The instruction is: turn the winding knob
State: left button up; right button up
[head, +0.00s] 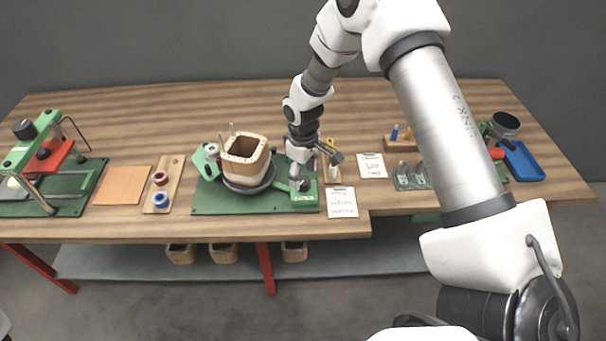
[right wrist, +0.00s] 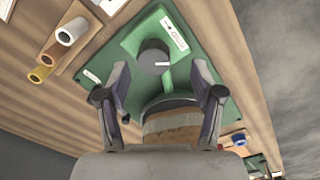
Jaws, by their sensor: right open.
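The winding knob (right wrist: 153,57) is a dark grey round knob on a green housing (right wrist: 132,42) with a white label. In the right wrist view it lies just beyond and between the fingertips of my right gripper (right wrist: 162,72). The fingers are spread apart, with a gap on each side of the knob. In the head view my right gripper (head: 301,177) points down over the green housing (head: 305,199), and the knob is mostly hidden there. The wooden coil former (head: 246,158) stands on a dark turntable left of the gripper. My left gripper is out of view.
The green base plate (head: 220,208) carries the winder. A spool board (head: 163,190) and an orange sheet (head: 122,185) lie to the left. Note cards (head: 342,203), a peg block (head: 400,145) and a blue tray (head: 524,163) are to the right. Bare table lies behind.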

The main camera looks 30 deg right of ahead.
aim_at(304, 180)
jog(key=f, duration=0.2)
jog(key=w+d+f, duration=0.1)
jog(key=f, duration=0.1)
jog(key=shift+s+a+r, duration=0.2)
jog(key=shift+r, duration=0.1)
jog(key=shift+a+r, duration=0.1)
jog(key=c, duration=0.5)
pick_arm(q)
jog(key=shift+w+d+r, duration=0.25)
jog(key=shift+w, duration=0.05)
pick_arm(e)
jog(key=c, duration=0.6)
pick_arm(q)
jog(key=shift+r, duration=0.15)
pick_arm(e)
jog(key=shift+m, duration=0.3)
jog(key=m+p, duration=0.1)
jog(key=m, duration=0.2)
jog(key=shift+p, duration=0.3)
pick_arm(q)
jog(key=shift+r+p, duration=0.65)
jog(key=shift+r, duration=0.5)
pick_arm(e)
jog(key=shift+m, duration=2.2)
jog(key=shift+f, duration=0.2)
